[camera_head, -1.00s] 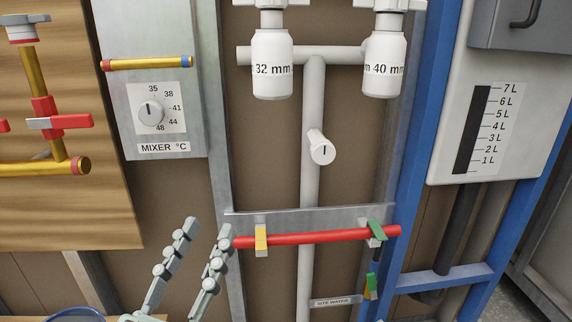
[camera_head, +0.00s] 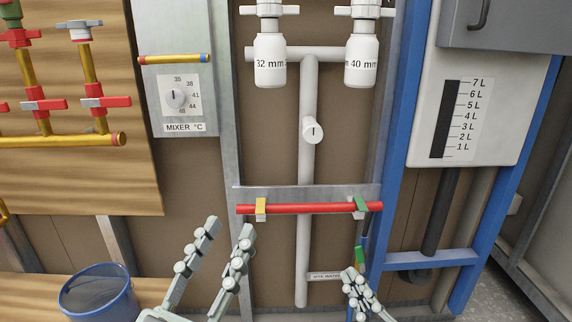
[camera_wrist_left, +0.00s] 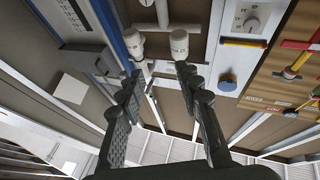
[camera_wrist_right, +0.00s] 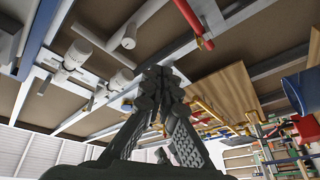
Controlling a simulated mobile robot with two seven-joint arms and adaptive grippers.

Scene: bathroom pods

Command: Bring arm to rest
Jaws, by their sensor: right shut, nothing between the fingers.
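My left gripper (camera_head: 226,238) is in the lower middle of the head view with its two fingers apart and nothing between them. It also shows in the left wrist view (camera_wrist_left: 158,78), open and empty. My right gripper (camera_head: 356,280) is at the lower right of the head view, in front of the panel, below the red pipe. In the right wrist view (camera_wrist_right: 158,82) its fingers meet at the tips with nothing held between them.
A red pipe (camera_head: 300,209) with yellow and green clips crosses the panel. A grey pipe with a white knob (camera_head: 313,130) runs behind it. A mixer dial (camera_head: 176,94) is at upper left. A blue bucket (camera_head: 97,290) stands at lower left. A blue frame (camera_head: 400,140) is at right.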

